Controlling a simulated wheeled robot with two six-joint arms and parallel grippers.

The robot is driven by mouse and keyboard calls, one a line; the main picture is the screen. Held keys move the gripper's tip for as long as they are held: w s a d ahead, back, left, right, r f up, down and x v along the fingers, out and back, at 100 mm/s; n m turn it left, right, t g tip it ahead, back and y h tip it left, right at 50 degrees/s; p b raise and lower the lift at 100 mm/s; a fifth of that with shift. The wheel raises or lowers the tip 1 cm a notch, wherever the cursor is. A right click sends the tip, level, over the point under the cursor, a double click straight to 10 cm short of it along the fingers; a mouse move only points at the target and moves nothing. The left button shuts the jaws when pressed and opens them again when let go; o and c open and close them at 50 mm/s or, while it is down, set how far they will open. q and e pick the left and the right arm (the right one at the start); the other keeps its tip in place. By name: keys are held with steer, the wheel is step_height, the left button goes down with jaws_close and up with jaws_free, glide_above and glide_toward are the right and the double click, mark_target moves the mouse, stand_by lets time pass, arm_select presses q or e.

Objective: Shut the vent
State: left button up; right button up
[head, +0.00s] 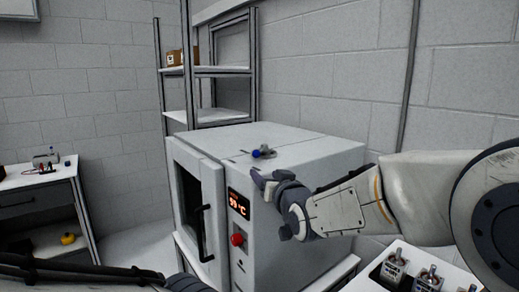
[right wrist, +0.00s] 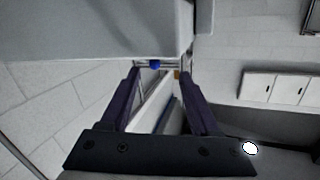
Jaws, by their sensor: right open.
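The vent control (head: 264,153) is a small grey fitting with a blue knob on top of a white oven (head: 310,146). My right gripper (head: 262,180) is open beside the oven's upper front edge, a little below and in front of the knob in the head view. In the right wrist view the blue knob (right wrist: 154,64) shows beyond and between the spread fingertips (right wrist: 161,74), with nothing gripped. I cannot tell whether a finger touches the oven. My left gripper is not in view; only dark parts of my left arm show at the bottom left.
The oven's front has a glass door with a dark handle (head: 205,232), a lit display (head: 239,204) and a red button (head: 238,239). A tray of metal parts (head: 373,277) is at lower right. A shelf rack (head: 207,71) stands behind; a side table (head: 35,181) is at left.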

mark_target(258, 154)
steer(key=shift+t, duration=0.5)
steer(key=p+x, duration=0.1)
steer(key=x, duration=0.2)
steer(key=r+p+x, duration=0.1)
steer(key=x, duration=0.3)
steer(key=d+p+x, duration=0.1)
steer(key=p+x, duration=0.1)
steer(key=x, duration=0.2)
steer(key=shift+w+d+r, duration=0.1)
steer(key=shift+w+r, duration=0.05)
steer(key=shift+r, duration=0.25)
steer(key=shift+w+f, duration=0.1)
steer(key=shift+w, duration=0.25)
jaws_close()
